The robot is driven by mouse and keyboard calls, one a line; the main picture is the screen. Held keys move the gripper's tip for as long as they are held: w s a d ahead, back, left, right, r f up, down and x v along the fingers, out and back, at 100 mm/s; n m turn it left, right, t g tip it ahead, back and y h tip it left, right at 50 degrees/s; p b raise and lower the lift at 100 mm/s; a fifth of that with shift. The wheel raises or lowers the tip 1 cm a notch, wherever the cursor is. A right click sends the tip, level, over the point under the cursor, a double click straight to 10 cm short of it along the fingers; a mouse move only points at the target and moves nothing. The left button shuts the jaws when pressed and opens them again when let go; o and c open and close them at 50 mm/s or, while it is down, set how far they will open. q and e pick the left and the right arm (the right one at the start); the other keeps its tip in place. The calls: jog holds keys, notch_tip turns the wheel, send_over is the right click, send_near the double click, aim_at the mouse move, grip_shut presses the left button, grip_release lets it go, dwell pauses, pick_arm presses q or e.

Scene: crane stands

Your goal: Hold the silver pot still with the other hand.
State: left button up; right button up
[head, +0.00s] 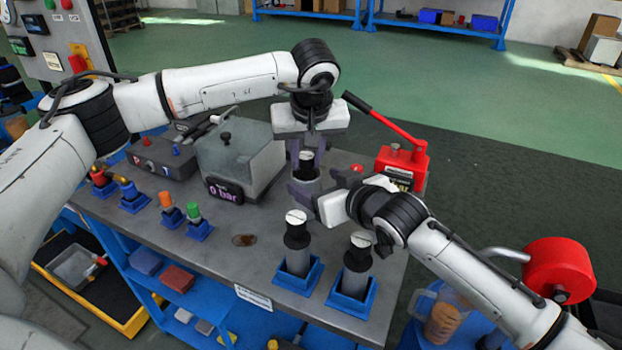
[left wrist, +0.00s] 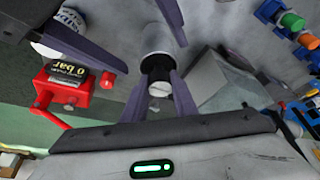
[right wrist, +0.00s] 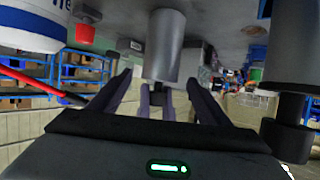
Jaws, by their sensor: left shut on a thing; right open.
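The silver pot (head: 307,182) is an upright grey cylinder at the back middle of the bench. A black part with a pale slotted top (head: 306,156) sits in its upper end. My left gripper (head: 309,150) points down and is shut on that black part (left wrist: 159,75). My right gripper (head: 308,190) is open, coming in from the right, low beside the pot. In the right wrist view its fingers are on either side of the pot (right wrist: 164,45), with gaps showing. The pot's base is partly hidden by my right gripper in the head view.
Two similar cylinders with black tops stand in blue holders (head: 296,283) (head: 350,299) at the front, close to my right gripper. A grey box with a gauge (head: 226,191) is left of the pot. A red lever pump (head: 402,165) stands behind on the right.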

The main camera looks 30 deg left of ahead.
aim_at(313, 180)
jog(key=shift+x, duration=2.45)
jog(key=shift+c, duration=0.4)
jog(key=c, duration=1.2)
